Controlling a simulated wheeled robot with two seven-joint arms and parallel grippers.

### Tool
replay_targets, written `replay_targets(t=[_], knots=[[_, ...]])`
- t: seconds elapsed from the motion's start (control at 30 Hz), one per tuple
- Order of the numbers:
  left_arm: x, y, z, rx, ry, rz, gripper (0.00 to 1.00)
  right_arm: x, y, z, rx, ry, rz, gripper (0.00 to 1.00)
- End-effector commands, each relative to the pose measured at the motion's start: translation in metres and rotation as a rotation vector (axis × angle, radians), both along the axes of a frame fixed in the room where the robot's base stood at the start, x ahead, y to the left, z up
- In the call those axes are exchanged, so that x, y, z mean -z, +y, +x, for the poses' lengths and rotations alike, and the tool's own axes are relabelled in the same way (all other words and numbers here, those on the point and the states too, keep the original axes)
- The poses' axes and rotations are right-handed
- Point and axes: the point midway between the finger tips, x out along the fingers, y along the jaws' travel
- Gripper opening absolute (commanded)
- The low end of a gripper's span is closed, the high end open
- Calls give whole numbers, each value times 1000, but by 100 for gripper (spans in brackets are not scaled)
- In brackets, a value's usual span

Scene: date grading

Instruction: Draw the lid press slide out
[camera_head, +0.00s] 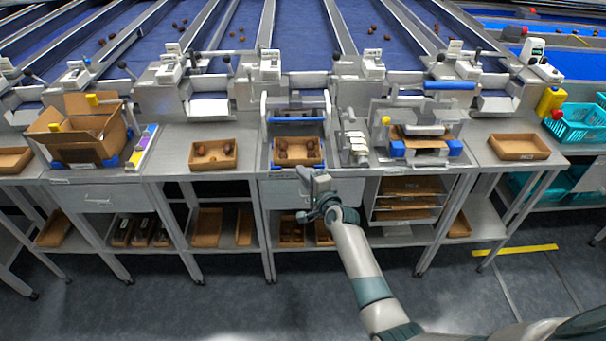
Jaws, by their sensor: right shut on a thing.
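The lid press (265,107) is a metal frame with upright sides and a blue crossbar, standing on the bench at the middle. Its slide (276,168) appears as a metal bed at the front, bearing a brown tray (283,163) with several dark dates. My right gripper (306,175) is at the slide's front edge, just below the tray. It is shut on what looks like the slide's handle; the fingers hide the grip itself. My left gripper is not in view.
Right of the press stand a small dispenser (355,146) and a machine with a blue handle (449,85). A tray of dates (212,165) lies to the left, an empty tray (519,147) far right. The floor (200,312) in front is mostly clear.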

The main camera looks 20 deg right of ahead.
Motion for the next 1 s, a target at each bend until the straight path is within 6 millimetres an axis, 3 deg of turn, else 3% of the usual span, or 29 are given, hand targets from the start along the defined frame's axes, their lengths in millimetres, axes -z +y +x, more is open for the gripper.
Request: replay_targets(t=[0.47,0.5,0.57,1.0], knots=[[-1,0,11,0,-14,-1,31,0,1,-1,-2,1,0,0],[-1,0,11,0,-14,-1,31,1,1,-1,-2,1,0,18],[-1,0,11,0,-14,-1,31,0,1,-1,-2,1,0,27],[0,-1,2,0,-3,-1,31,-3,0,-3,-1,-4,1,27]])
